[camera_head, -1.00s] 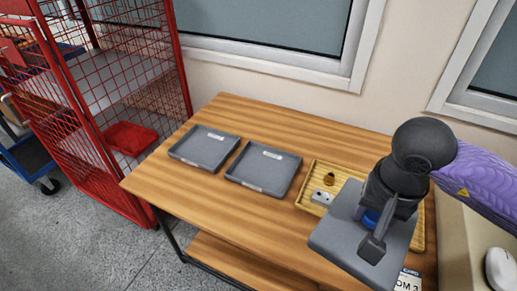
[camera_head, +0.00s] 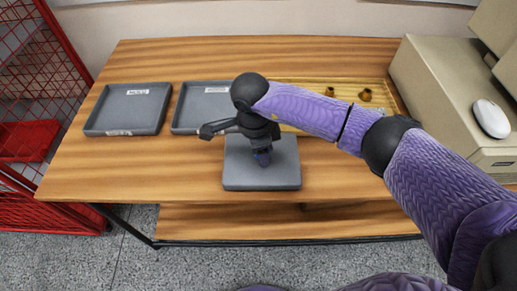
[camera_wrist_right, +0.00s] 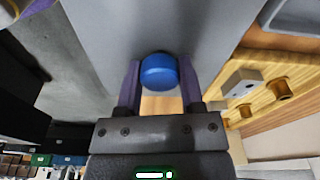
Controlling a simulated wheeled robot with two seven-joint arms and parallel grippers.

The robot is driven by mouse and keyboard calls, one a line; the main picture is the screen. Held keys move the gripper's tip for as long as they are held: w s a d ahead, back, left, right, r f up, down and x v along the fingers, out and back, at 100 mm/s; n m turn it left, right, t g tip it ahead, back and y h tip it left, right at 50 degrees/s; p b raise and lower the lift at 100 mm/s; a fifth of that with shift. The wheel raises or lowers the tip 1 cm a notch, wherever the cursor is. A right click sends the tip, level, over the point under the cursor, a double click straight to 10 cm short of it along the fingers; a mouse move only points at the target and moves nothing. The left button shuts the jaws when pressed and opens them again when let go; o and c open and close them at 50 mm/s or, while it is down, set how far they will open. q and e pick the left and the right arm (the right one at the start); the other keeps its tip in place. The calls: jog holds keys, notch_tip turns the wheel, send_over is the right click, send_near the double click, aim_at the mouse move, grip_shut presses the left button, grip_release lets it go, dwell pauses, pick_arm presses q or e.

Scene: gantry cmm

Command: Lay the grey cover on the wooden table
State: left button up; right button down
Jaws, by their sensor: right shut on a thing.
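The grey cover (camera_head: 240,178) is a flat square plate with a blue knob (camera_wrist_right: 158,72) on top. My right gripper (camera_head: 263,152) is shut on this knob, with one finger on each side of it in the right wrist view. In the head view the cover appears level over the front middle of the wooden table (camera_head: 150,180), near its front edge. I cannot tell whether its underside touches the table or hangs just above it. My left gripper is not in view.
Two grey trays (camera_head: 104,128) (camera_head: 180,128) lie at the back left. A yellow wooden tray (camera_head: 390,96) with brass pieces (camera_head: 366,95) is behind my right arm. A beige machine (camera_head: 430,85) with a white mouse (camera_head: 491,118) stands right. The table's front left is clear.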

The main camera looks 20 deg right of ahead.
notch_tip(320, 180, down, 2)
jog(key=shift+f, duration=0.1)
jog(key=c, duration=0.7)
grip_release()
jog(key=o, duration=0.5)
jog(key=r+p, duration=0.1)
jog(key=r, duration=0.2)
jog(key=a+r+p, duration=0.1)
jog(key=r, duration=0.3)
jog(key=r+p, duration=0.1)
jog(key=r, duration=0.3)
jog(key=shift+w+a+r+p, duration=0.1)
jog(key=shift+a+r+p, duration=0.1)
jog(key=shift+p, duration=0.15)
jog(key=shift+r, duration=0.5)
